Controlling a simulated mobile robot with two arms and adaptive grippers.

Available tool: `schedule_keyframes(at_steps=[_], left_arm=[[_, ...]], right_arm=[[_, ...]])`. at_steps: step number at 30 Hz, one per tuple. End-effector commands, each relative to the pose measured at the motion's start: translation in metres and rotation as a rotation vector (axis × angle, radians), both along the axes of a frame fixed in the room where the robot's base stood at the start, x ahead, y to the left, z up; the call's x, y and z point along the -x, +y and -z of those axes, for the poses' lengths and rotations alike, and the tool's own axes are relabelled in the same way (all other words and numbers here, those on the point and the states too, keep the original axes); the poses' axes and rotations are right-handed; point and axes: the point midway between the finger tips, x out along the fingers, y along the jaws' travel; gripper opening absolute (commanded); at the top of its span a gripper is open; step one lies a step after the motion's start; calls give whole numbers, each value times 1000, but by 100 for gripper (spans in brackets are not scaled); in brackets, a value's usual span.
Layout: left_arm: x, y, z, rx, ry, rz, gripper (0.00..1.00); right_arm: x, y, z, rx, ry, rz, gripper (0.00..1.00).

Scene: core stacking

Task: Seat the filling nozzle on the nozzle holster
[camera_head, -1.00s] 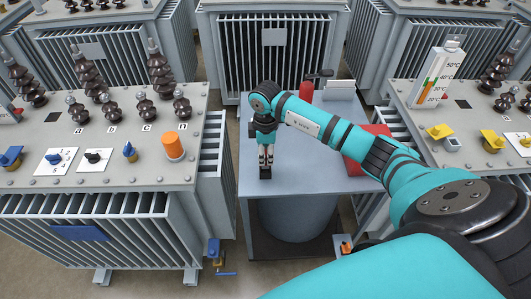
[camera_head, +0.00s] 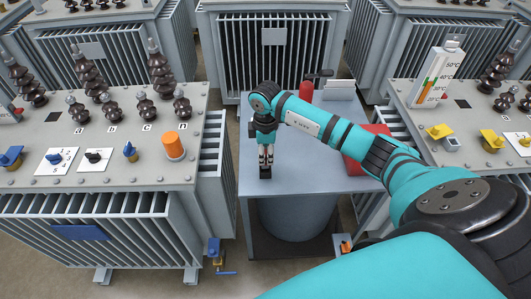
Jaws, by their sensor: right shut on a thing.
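My right gripper (camera_head: 266,158) points down over the left front part of the grey-blue table. Its fingers are close together on a small black block-like thing (camera_head: 265,172) near the table's front edge. The fingers and arm hide part of it, and I cannot tell whether it is the filling nozzle or a part of the holster. A dark item with a handle-like shape (camera_head: 320,74) shows at the back of the table beside a red cylinder (camera_head: 306,89); I cannot tell for sure what it is. My left gripper is not in view.
The table (camera_head: 310,180) stands between two grey transformers, the left one (camera_head: 60,185) topped with dark insulators and an orange cap (camera_head: 173,146). A red box (camera_head: 366,150) lies on the table's right side, partly behind my arm. The table's middle front is clear.

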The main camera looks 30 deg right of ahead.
Motion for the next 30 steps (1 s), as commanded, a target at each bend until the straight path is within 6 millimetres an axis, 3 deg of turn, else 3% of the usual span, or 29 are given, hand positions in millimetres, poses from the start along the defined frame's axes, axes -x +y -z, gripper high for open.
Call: schedule_keyframes(at_steps=[30], left_arm=[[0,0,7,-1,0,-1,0]], right_arm=[[0,0,14,0,0,0,0]])
